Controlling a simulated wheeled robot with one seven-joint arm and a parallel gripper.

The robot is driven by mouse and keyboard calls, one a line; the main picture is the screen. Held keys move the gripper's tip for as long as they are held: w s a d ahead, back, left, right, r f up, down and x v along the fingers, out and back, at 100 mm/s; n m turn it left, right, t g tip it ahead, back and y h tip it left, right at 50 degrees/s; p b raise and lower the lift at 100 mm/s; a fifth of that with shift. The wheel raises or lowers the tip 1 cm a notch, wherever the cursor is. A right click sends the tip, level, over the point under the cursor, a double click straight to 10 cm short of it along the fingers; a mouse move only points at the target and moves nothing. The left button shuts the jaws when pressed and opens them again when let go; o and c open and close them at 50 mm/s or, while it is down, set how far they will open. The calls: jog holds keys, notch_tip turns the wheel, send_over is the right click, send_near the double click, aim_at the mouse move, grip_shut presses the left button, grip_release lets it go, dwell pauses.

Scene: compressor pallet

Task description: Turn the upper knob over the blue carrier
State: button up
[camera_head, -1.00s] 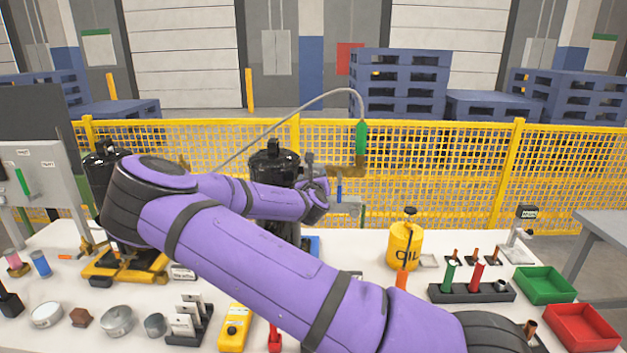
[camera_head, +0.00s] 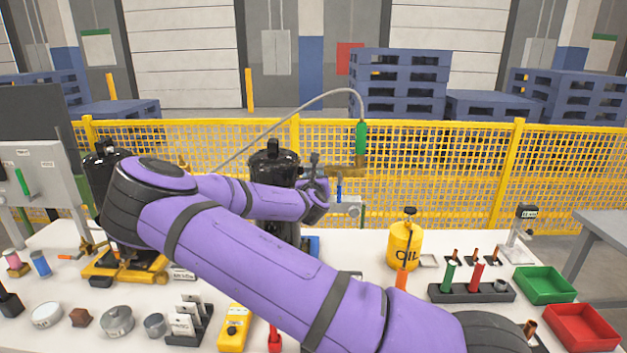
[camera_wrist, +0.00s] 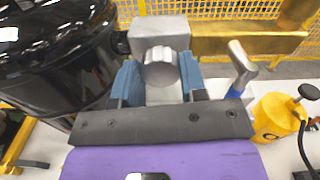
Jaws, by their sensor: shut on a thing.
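In the wrist view, my gripper (camera_wrist: 160,66) has its two blue fingers on either side of a round grey metal knob (camera_wrist: 161,74), shut on it. The knob sits in front of a grey valve block (camera_wrist: 158,28) beside a black compressor tank (camera_wrist: 55,50). In the head view the tank (camera_head: 274,163) stands behind my purple arm, and my fingers and the knob are mostly hidden by the wrist. A small part of the blue carrier (camera_head: 312,244) shows under the tank, past my arm.
A brass pipe (camera_wrist: 245,38) runs right from the block, with a blue-handled lever (camera_wrist: 241,67) close to my right finger. A green fitting (camera_head: 361,137) and hose rise above. A yellow oil can (camera_head: 404,246) stands to the right. Parts and trays crowd the table's front.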

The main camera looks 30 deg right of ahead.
jog(key=m, duration=3.4)
jog(key=shift+f, duration=0.25)
jog(key=shift+m, duration=2.4)
jog(key=o, duration=0.9)
jog(key=shift+o, duration=0.2)
